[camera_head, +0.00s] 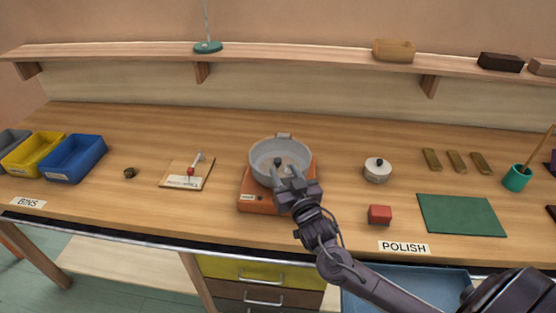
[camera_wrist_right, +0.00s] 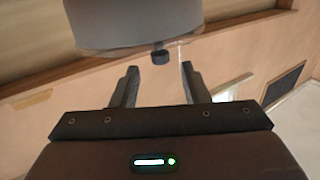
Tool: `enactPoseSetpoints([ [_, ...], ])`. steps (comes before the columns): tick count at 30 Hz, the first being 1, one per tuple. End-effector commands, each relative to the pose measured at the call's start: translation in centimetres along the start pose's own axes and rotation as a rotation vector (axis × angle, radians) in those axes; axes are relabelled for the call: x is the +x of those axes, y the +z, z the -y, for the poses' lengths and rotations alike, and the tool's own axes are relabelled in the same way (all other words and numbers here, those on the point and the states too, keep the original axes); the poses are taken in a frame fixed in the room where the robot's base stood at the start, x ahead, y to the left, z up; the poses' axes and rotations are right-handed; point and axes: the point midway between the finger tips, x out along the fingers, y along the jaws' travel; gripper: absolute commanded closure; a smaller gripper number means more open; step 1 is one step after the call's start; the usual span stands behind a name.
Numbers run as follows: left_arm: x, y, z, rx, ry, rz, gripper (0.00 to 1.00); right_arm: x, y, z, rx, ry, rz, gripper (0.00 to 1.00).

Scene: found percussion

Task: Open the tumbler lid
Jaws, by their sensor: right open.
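The tumbler is a round grey drum (camera_head: 255,160) on an orange base (camera_head: 252,197) at the middle of the bench. A small tab (camera_head: 283,136) sits at its back rim. A dark knob (camera_head: 277,161) shows near the middle of its top, and the lid looks closed. In the right wrist view the drum (camera_wrist_right: 155,22) fills the top, with the knob (camera_wrist_right: 160,57) just beyond the fingertips. My right gripper (camera_head: 287,175) is over the front of the drum. Its fingers (camera_wrist_right: 158,68) are open and empty, apart from the knob. My left gripper is out of view.
A board with a small lever (camera_head: 187,172) lies to the left. A green mat (camera_head: 461,215) and teal cup (camera_head: 516,178) are further right. A shelf (camera_head: 300,55) runs behind.

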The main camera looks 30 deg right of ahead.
Motion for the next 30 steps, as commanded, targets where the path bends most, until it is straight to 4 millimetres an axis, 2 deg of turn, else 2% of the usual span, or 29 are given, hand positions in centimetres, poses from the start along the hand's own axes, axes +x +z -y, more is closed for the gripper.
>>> enactPoseSetpoints([
  [3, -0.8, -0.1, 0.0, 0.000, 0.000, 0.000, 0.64, 2.1, -0.3, 0.1, 0.000, 0.000, -0.001, 0.59],
  [9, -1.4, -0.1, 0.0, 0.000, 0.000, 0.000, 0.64, 4.7, -0.2, 0.1, 0.000, 0.000, 0.000, 0.59],
  [13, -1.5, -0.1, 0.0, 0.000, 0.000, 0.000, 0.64, 5.4, 0.0, 0.1, 0.000, -0.002, 0.002, 0.59],
  [21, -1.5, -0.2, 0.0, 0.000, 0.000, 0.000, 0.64, 5.5, 0.1, 0.1, 0.000, -0.001, 0.003, 0.59],
  [30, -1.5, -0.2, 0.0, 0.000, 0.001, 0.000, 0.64, 5.5, 0.1, 0.1, 0.000, -0.001, 0.003, 0.97],
])
